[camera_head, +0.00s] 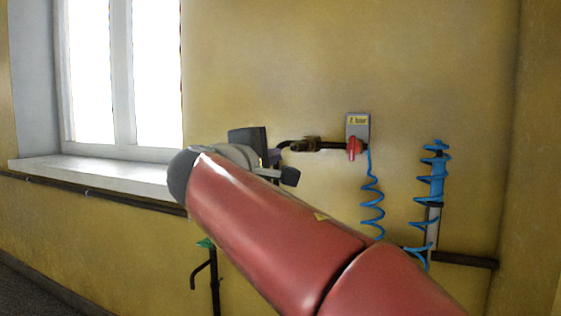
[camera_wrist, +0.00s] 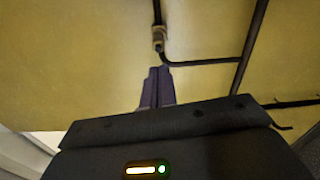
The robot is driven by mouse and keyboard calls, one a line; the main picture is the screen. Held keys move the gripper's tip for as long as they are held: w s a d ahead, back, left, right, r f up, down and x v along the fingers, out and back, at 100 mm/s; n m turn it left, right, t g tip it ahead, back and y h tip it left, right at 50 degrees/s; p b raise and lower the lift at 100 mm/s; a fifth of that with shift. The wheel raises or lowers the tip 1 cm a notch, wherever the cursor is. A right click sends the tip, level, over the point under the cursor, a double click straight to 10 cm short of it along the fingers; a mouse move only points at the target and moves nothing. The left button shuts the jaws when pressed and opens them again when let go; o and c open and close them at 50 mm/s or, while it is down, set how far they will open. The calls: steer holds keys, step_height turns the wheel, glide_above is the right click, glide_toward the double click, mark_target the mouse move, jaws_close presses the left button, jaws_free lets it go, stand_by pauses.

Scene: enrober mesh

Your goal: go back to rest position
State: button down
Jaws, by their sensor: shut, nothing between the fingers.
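My gripper (camera_wrist: 159,72) points up the picture in the wrist view, its two dark fingers together and nothing between them. The fingertips appear just below a pipe fitting (camera_wrist: 158,38) in that view; I cannot tell whether they touch it. In the head view my red arm reaches up and left from the lower right, and its wrist hides most of the gripper. A small part of the gripper (camera_head: 275,157) shows right of the wrist, near the left end of the dark wall pipe.
The yellow wall carries a grey plate (camera_head: 358,125) marked "2 bar", a red valve handle (camera_head: 354,149), a coiled blue hose (camera_head: 372,205) and a blue-coiled tool (camera_head: 436,180). A window sill (camera_head: 95,172) is at left. A green-handled tap (camera_head: 206,243) stands below the wrist.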

steer(key=s+d+f+m+g+y+p, duration=0.1)
steer(key=s+d+f+m+g, duration=0.2)
steer(key=d+f, duration=0.45)
steer(key=s+d+f+m+g, duration=0.25)
steer(key=d+f, duration=0.35)
steer(key=d, duration=0.3)
steer(key=s+d+f+m+g+y, duration=0.1)
steer(key=s+f+m+g, duration=0.1)
steer(key=s+f, duration=0.5)
steer(key=s+d+f+m+g+y, duration=0.2)
steer(key=s+f+m, duration=0.2)
steer(key=s+f, duration=0.3)
steer(key=s+d+f+m+g+y+p, duration=0.1)
steer(key=s+f+m+g+y, duration=0.1)
steer(key=s+f+m, duration=0.2)
steer(key=s+f, duration=0.3)
steer(key=shift+s+d, duration=0.25)
steer(key=shift+d, duration=0.05)
steer(key=c, duration=2.1)
jaws_free()
